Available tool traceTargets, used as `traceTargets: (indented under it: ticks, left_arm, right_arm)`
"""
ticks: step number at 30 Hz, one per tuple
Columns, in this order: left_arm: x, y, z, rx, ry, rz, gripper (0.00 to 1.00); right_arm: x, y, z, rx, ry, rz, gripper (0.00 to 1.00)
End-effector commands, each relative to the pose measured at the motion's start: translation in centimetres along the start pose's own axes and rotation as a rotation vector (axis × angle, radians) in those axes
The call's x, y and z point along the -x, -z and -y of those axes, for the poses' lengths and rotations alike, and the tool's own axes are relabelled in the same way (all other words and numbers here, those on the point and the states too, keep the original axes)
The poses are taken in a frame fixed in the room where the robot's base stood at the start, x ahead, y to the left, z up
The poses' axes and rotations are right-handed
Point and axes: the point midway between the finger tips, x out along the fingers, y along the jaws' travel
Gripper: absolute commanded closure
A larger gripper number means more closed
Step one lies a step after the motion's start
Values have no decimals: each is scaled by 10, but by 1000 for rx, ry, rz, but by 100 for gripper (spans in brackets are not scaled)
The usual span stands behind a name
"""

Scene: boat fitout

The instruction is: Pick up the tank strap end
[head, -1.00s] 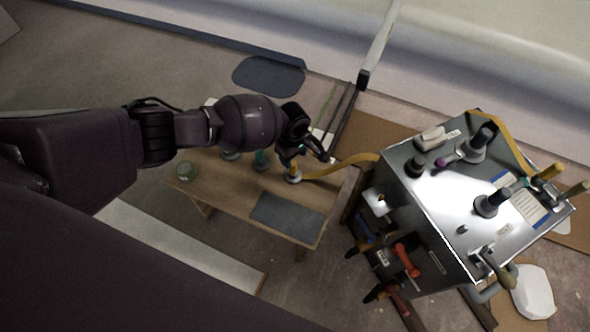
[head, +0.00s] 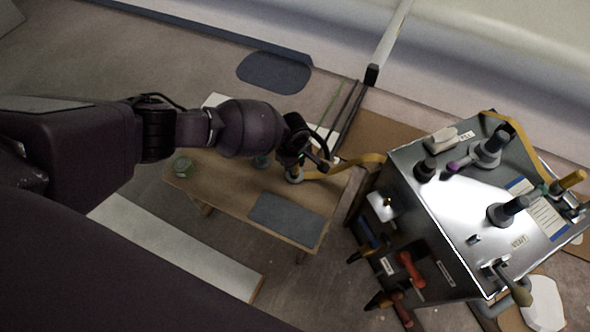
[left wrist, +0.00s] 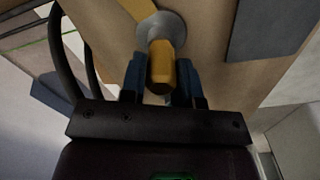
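The tank strap end, an orange-yellow grip (left wrist: 161,66) on a round grey base, stands on the low wooden table (head: 205,191). Its yellow strap (head: 340,164) runs right toward the metal tank (head: 440,200). My left gripper (head: 308,168) is down at the strap end in the head view. In the left wrist view its two blue fingers (left wrist: 160,78) stand on either side of the grip, with narrow gaps seeming to remain. The gripper partly hides the strap end in the head view. My right gripper is not in view.
A grey mat (head: 287,219) lies on the table's near right part. A green glass jar (head: 183,167) stands at its left end. The tank carries fittings, with red and orange tools on its side. A white hull rises behind.

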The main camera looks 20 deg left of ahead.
Motion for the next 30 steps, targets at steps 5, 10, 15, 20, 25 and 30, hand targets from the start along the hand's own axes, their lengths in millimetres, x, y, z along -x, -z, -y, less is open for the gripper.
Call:
traceTargets:
  ticks: [5, 10, 15, 20, 25, 30]
  left_arm:
    - [0, 0, 0, 0, 1, 0, 98]
    - [0, 0, 0, 0, 1, 1, 100]
    - [6, 0, -1, 0, -2, 0, 100]
    - [33, 1, -4, 1, -10, -3, 100]
    - [78, 2, -6, 0, -18, -6, 100]
    - [124, 2, -6, 1, -18, -5, 100]
  right_arm:
    - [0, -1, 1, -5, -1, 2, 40]
    - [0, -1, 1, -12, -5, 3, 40]
    - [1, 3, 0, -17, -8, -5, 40]
    - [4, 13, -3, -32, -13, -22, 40]
    - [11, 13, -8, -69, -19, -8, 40]
    - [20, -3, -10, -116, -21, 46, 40]
